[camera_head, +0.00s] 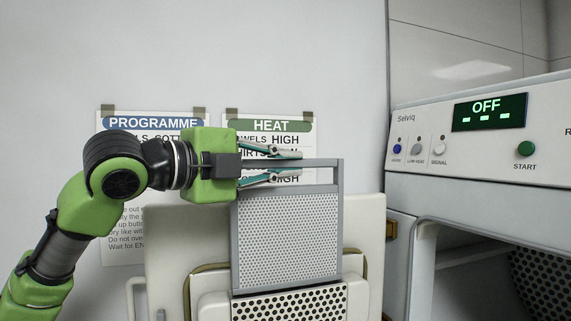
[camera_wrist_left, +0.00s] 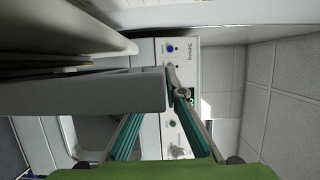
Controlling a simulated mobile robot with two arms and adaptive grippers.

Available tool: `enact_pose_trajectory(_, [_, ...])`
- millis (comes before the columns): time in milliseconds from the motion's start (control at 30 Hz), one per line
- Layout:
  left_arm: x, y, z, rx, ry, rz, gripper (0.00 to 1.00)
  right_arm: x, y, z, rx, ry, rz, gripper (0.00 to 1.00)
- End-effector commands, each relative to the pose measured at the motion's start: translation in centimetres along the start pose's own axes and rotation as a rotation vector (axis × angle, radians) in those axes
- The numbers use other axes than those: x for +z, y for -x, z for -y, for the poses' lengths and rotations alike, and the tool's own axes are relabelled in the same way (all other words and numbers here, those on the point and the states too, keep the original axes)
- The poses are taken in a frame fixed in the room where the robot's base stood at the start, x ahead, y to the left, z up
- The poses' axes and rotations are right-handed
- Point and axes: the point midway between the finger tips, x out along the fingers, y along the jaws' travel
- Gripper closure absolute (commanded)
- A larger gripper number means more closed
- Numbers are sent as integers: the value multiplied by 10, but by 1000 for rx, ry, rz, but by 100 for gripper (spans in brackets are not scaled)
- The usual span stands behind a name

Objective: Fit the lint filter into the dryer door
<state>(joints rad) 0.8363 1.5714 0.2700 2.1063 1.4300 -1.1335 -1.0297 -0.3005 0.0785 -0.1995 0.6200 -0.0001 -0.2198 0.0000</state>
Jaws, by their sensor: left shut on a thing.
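The lint filter (camera_head: 288,240), a grey frame with a light perforated mesh and an open handle at the top, stands upright in the head view. My left gripper (camera_head: 300,164) reaches in from the left and is shut on its top handle bar. In the left wrist view the filter (camera_wrist_left: 95,93) shows as a grey slab passing between the teal fingers. The open dryer door (camera_head: 365,225) is behind and below it. The filter's lower edge is just above the door's perforated housing (camera_head: 300,305); I cannot tell whether it has entered a slot. My right gripper is out of view.
The dryer's control panel (camera_head: 490,135) with an OFF display is on the right, above the dark drum opening (camera_head: 480,270). Two posters, PROGRAMME (camera_head: 152,124) and HEAT (camera_head: 270,126), hang on the wall behind. Free space lies above the filter.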

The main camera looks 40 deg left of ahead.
Motion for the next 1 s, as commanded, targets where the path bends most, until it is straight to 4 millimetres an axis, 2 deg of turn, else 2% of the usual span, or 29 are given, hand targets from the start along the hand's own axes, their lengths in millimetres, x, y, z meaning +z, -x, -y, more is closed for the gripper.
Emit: enact_pose_trajectory(1000, [0, 0, -26, -1, 0, 0, 100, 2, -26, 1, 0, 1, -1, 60])
